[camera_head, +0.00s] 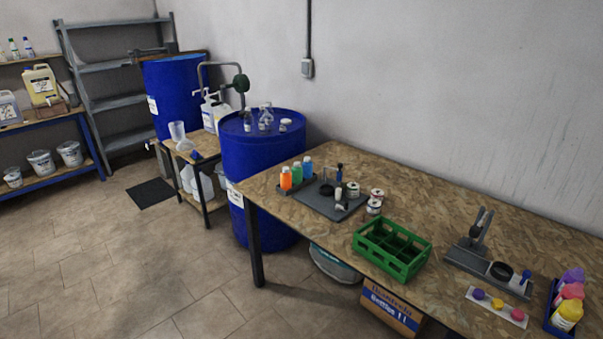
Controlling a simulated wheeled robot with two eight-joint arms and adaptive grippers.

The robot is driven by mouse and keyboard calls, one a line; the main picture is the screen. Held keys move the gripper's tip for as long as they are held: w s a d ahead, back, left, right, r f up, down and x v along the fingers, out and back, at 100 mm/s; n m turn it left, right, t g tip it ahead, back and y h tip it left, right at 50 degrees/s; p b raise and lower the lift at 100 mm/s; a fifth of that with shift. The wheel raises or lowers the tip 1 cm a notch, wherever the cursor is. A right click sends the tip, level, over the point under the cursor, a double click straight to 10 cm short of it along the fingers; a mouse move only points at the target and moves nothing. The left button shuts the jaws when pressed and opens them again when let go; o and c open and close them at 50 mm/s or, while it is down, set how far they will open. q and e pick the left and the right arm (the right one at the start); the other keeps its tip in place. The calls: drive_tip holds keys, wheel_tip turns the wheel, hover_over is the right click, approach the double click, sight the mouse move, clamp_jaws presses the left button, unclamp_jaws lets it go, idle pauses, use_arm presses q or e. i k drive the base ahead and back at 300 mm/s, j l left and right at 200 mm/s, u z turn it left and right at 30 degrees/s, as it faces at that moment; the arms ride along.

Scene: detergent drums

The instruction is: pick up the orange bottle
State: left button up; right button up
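The orange bottle (286,178) stands upright at the left end of a short row on the wooden table (450,223), near the table's left corner. It has a light cap. A green bottle (297,173) and a blue bottle (308,167) stand close beside it on its right. Neither of my grippers shows in the head view, and nothing is seen holding the orange bottle.
A grey tray (318,203) with small jars lies right of the bottles. A green crate (391,249) stands near the table's front edge. A grey press (478,235) and a blue bin (558,322) are further right. Blue drums (262,160) stand behind the table's left end.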

sight(285, 176)
drive_tip(key=i+j+z, duration=0.1)
drive_tip(key=i+j, duration=0.4)
drive_tip(key=i, duration=0.4)
drive_tip(key=i+j+z, duration=0.15)
drive_tip(key=i+j, duration=0.45)
drive_tip(key=i, duration=0.25)
drive_tip(key=i+j+z, duration=0.1)
drive_tip(key=i+j, duration=0.6)
drive_tip(key=i, duration=0.15)
